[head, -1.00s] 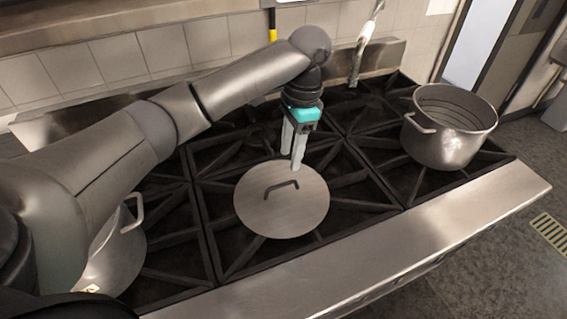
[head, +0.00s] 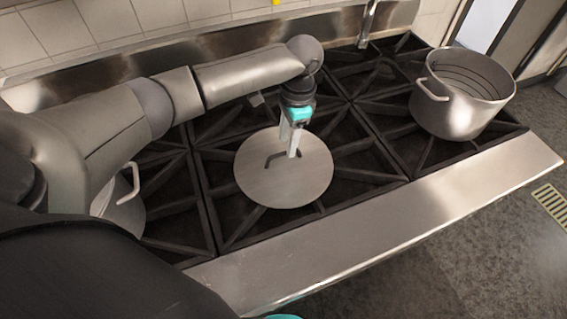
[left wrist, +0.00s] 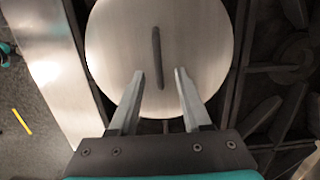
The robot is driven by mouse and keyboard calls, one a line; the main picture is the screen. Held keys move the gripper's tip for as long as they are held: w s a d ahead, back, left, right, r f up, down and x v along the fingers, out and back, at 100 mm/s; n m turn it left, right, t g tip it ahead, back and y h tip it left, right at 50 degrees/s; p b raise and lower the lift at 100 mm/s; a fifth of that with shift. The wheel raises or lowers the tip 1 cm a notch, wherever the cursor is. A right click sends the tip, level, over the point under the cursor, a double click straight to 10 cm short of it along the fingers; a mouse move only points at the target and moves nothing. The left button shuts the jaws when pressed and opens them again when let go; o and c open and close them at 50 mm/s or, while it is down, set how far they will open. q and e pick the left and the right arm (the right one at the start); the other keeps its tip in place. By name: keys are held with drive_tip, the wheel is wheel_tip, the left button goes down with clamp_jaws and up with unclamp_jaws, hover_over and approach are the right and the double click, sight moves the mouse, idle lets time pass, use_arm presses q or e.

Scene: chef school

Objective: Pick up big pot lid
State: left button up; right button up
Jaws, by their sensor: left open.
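The big pot lid (head: 290,185) is a round flat metal disc with a dark bar handle (head: 273,160). It lies on the middle grates of the stove. My left gripper (head: 292,148) is open above the far part of the lid, and its fingers partly cover the lid in the head view. In the left wrist view the lid (left wrist: 120,50) fills the upper middle.
A large open pot (head: 462,95) stands on the right burner. Another metal pot (head: 122,205) sits at the left, partly hidden by my left arm. A smooth steel ledge (head: 390,222) runs along the stove's front. Raised black grates surround the lid.

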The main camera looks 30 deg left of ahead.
sight(284, 152)
use_arm(q)
drive_tip(key=f, duration=0.3)
drive_tip(key=s+f, duration=0.1)
drive_tip(key=shift+a+f, duration=0.35)
clamp_jaws()
drive_tip(key=shift+r, duration=0.1)
idle(1.0)
